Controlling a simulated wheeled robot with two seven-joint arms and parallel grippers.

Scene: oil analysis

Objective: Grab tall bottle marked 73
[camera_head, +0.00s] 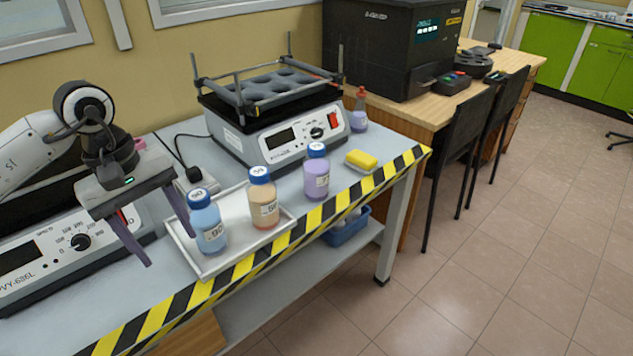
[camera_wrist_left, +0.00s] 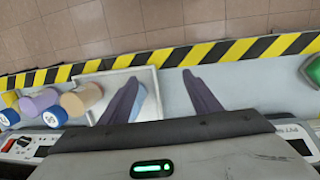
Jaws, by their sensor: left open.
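A blue bottle (camera_head: 208,229) with a label that seems to read 90 stands on a white tray (camera_head: 184,251). An orange-brown bottle (camera_head: 264,206), label perhaps 50, stands on the tray to its right. A purple bottle (camera_head: 317,176) stands on the table right of the tray; its label seems to start with 7. My left gripper (camera_head: 171,250) is open and empty, just left of the blue bottle. In the left wrist view my open fingers (camera_wrist_left: 160,76) show, with one finger partly hiding the blue bottle (camera_wrist_left: 150,106). The right gripper is not in view.
A shaker machine (camera_head: 275,132) stands behind the bottles, and another device (camera_head: 60,256) stands at the left. A yellow sponge (camera_head: 361,160) and a small red-capped bottle (camera_head: 359,115) are to the right. Black-yellow tape (camera_head: 240,266) marks the table's front edge.

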